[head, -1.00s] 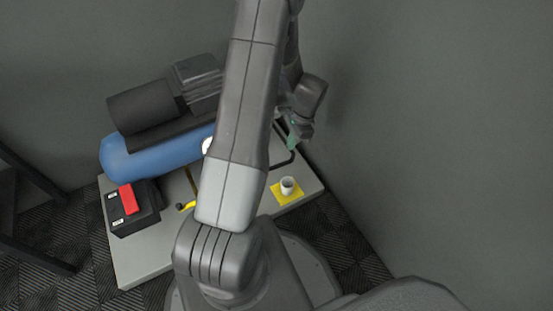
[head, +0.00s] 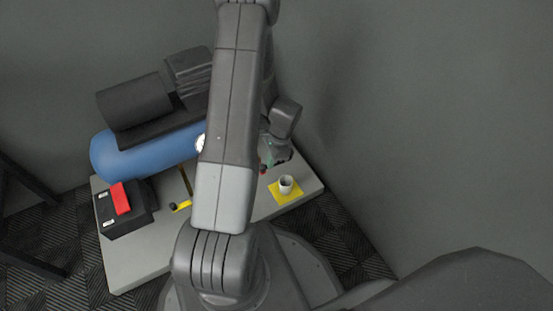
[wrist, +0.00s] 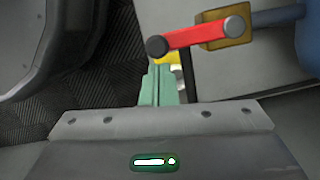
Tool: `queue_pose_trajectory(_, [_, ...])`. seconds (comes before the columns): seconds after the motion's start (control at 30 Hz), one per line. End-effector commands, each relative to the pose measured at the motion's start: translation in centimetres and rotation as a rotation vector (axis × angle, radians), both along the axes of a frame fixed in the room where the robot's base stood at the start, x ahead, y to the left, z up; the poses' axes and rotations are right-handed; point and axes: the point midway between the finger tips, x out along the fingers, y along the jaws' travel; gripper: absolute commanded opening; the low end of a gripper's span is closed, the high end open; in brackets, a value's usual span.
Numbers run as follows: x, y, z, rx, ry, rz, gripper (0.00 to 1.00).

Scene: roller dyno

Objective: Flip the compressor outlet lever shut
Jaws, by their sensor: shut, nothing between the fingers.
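In the wrist view, a red lever (wrist: 195,38) with a dark round end sits on a brass valve body (wrist: 226,28), on a pipe from the blue tank. The lever's dark end lies just beyond the fingertips of my gripper (wrist: 165,72). I cannot tell whether they touch. The green fingers are together with nothing between them. In the head view, my gripper (head: 266,164) hangs right of my arm. A small red bit of the lever (head: 263,171) shows beside it; the valve is hidden behind my arm.
The blue tank (head: 140,155) carries a dark motor. A black box with a red switch (head: 121,199) and a yellow handle (head: 181,206) are on the grey bench top (head: 130,265). A white cup (head: 286,184) stands on a yellow pad (head: 276,196). A wall rises at right.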

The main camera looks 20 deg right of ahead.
Motion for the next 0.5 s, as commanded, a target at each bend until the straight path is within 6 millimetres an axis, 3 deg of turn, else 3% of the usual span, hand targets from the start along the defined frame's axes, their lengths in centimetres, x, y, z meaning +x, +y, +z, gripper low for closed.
queue_pose_trajectory(0.5, [-0.11, 0.19, 0.1, 0.0, 0.0, -0.036, 0.0])
